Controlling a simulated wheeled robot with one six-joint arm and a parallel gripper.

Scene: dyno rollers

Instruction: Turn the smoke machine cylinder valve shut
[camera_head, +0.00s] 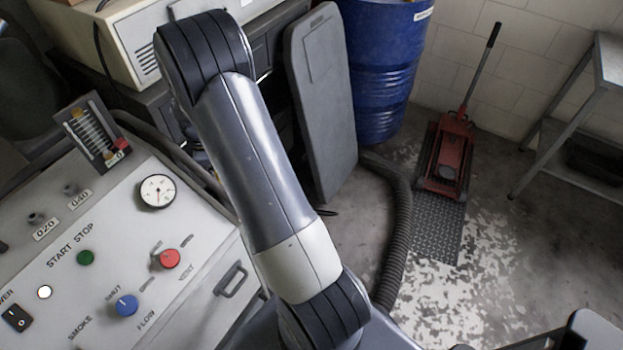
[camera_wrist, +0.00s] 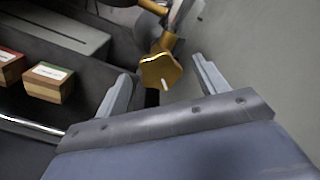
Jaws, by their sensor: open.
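A brass-coloured lobed valve knob (camera_wrist: 160,71) shows in the wrist view, with a short white mark on its face. Brass fittings (camera_wrist: 166,41) sit just behind and above it. My gripper (camera_wrist: 161,66) is open, and its two grey fingers stand apart to the left and right of the knob in the picture. I see no finger touching it, and the distance in depth is hard to judge. The cylinder body cannot be made out. In the head view I find neither this knob nor my gripper; my arm crosses the middle.
Two wooden blocks with red and green tops (camera_wrist: 48,84) lie in a dark tray at the left. The head view shows a control panel (camera_head: 120,250) with a blue knob (camera_head: 126,304), a grey board (camera_head: 325,110), a blue drum (camera_head: 383,70), a ribbed hose (camera_head: 398,240) and a red jack (camera_head: 446,155).

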